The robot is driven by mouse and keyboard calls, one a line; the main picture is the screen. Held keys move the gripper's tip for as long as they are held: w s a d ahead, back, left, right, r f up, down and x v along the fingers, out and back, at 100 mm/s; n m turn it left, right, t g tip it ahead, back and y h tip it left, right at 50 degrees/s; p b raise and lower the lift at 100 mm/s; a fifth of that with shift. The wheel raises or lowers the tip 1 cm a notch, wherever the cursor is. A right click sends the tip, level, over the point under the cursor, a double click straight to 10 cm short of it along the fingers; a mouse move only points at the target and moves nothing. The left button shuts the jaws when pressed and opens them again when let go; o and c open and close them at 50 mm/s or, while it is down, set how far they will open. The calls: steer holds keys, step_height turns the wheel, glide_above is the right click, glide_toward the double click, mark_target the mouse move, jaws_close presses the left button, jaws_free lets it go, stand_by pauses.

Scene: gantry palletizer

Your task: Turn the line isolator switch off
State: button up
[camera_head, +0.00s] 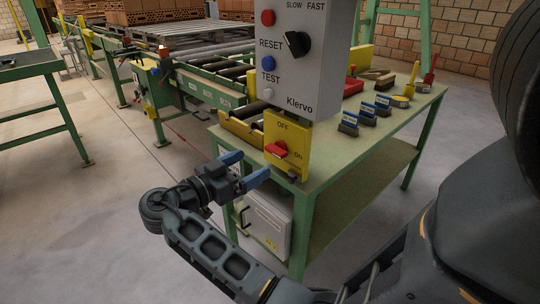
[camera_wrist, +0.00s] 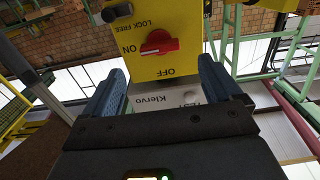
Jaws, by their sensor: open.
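The line isolator switch is a yellow plate (camera_head: 299,133) with a red handle (camera_head: 277,149), on the near corner of the green workbench. OFF is printed above the handle and ON to its right. In the wrist view the plate is upside down, and the red handle (camera_wrist: 158,43) lies horizontal, in line with ON. My gripper (camera_head: 244,168) is open and empty, a short way left of and below the handle, its blue fingers pointing towards the plate. In the wrist view its fingers (camera_wrist: 163,85) stand apart with the plate beyond them, not touching the handle.
A grey Klervo control box (camera_head: 306,60) with a black selector and buttons hangs just above the switch. Labelled dark blocks (camera_head: 348,122) and tools lie on the bench (camera_head: 345,155). A white cabinet (camera_head: 265,222) stands below. Roller conveyors (camera_head: 205,82) run behind; the left floor is open.

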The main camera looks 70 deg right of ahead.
mark_target(272, 153)
steer(key=p+x, duration=0.1)
steer(key=x, duration=0.6)
steer(key=shift+s+d, duration=0.2)
steer(key=shift+d, duration=0.1)
steer(key=c, duration=1.1)
